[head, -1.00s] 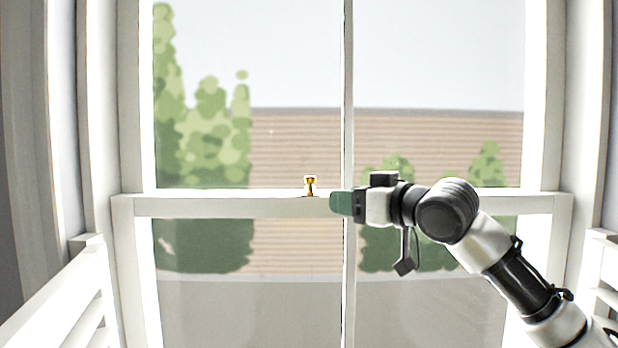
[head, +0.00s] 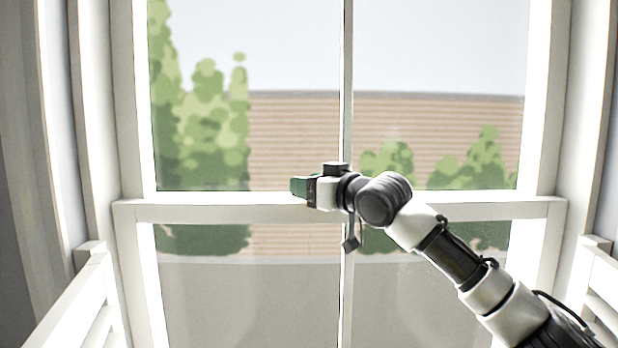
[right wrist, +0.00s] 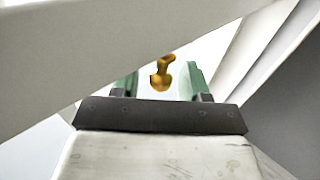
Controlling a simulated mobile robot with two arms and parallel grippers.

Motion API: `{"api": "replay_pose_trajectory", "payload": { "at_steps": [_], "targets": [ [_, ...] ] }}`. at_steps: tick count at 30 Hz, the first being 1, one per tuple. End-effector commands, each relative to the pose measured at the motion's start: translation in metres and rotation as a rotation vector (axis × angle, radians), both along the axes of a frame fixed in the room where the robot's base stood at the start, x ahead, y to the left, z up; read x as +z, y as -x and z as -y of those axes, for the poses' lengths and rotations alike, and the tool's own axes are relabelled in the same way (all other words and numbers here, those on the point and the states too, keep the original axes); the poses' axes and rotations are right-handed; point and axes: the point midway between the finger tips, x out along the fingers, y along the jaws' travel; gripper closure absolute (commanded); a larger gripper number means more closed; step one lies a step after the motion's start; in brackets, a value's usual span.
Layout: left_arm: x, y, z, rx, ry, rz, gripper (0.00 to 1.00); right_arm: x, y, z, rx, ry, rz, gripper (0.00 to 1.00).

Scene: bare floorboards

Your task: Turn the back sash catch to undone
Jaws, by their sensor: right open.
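The brass sash catch (right wrist: 162,76) shows in the right wrist view, a small gold knob-like piece with a narrow neck. It appears between the two green fingers, which stand apart with clear space on both sides of it. In the head view my right gripper (head: 298,187) is at the window's middle rail (head: 220,212), and the catch is hidden behind it. My right gripper is open; I see no contact with the catch. How far the catch is turned cannot be told. My left gripper is not in view.
The sash window has a thin upright glazing bar (head: 348,90) just behind my right arm. White slatted pieces stand at the lower left (head: 75,295) and lower right (head: 598,285). The rail left of the gripper is clear.

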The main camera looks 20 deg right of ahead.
Motion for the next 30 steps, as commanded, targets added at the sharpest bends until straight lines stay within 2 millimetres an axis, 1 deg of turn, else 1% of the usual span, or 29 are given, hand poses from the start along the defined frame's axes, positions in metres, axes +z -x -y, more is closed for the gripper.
{"api": "replay_pose_trajectory", "payload": {
  "at_steps": [7, 15, 16, 23, 30],
  "targets": [
    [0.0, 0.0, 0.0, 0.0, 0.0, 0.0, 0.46, 0.0, -0.001, 0.0, 0.0, 0.0, 0.001, 0.55],
    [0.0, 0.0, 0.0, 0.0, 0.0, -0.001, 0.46, 0.0, 0.0, 0.0, 0.0, 0.0, 0.0, 0.96],
    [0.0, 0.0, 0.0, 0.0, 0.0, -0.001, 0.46, 0.0, 0.0, 0.0, 0.0, 0.0, 0.0, 1.0],
    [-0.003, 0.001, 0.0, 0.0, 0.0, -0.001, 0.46, -0.001, 0.0, -0.001, -0.012, 0.0, 0.001, 1.0],
    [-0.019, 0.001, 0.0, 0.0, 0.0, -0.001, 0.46, -0.003, -0.001, -0.007, -0.088, -0.001, 0.004, 1.0]
  ]
}}
